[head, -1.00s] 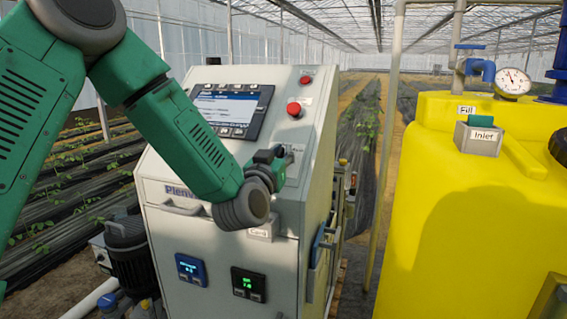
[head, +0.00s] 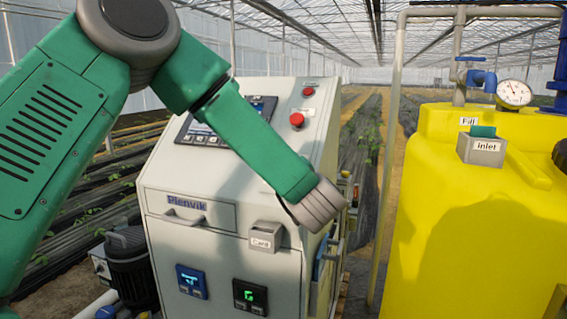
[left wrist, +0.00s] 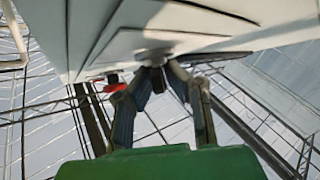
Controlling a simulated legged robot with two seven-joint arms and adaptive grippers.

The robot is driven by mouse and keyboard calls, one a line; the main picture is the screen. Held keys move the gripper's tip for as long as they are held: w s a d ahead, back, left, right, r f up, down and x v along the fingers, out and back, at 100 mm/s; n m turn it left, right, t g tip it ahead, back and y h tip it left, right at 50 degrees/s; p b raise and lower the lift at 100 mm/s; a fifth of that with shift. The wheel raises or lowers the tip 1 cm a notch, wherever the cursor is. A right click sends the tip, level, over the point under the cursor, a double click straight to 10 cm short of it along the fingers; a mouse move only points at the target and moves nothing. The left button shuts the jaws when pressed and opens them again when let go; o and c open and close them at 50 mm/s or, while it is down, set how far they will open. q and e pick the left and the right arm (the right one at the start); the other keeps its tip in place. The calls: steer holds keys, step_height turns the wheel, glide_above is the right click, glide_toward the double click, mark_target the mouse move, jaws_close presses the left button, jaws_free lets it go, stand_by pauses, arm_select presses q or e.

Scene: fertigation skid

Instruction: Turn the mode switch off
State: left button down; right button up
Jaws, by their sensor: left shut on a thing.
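The mode switch (left wrist: 155,58) shows in the left wrist view as a grey base with a small dark knob on the pale sloped panel. My left gripper (left wrist: 160,78) has its two fingers closed in on the knob, and most of the knob is hidden between them. In the head view my left forearm and wrist cross the right part of the grey cabinet (head: 160,232) and cover both the gripper and the switch. The switch's pointer and markings cannot be read. My right gripper is not in view.
Two red buttons, an upper one (head: 308,91) and a larger one (head: 297,119), sit on the panel beside the partly covered screen (head: 259,104). A small card holder (head: 265,238) juts from the cabinet front. A yellow tank (head: 450,250) stands at right.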

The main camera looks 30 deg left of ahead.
arm_select(q)
steer(key=shift+s+f+n+g, duration=0.1)
steer(key=shift+f+n+g, duration=0.3)
steer(key=shift+f+g, duration=0.1)
steer(key=c, duration=1.7)
jaws_free()
steer(key=shift+r, duration=0.15)
steer(key=shift+w+d, duration=0.1)
steer(key=shift+w, duration=0.1)
steer(key=shift+s+d+r, duration=0.15)
steer(key=shift+s+d, duration=0.2)
steer(key=v, duration=1.1)
steer(key=shift+w+d+f, duration=0.1)
steer(key=shift+f, duration=0.25)
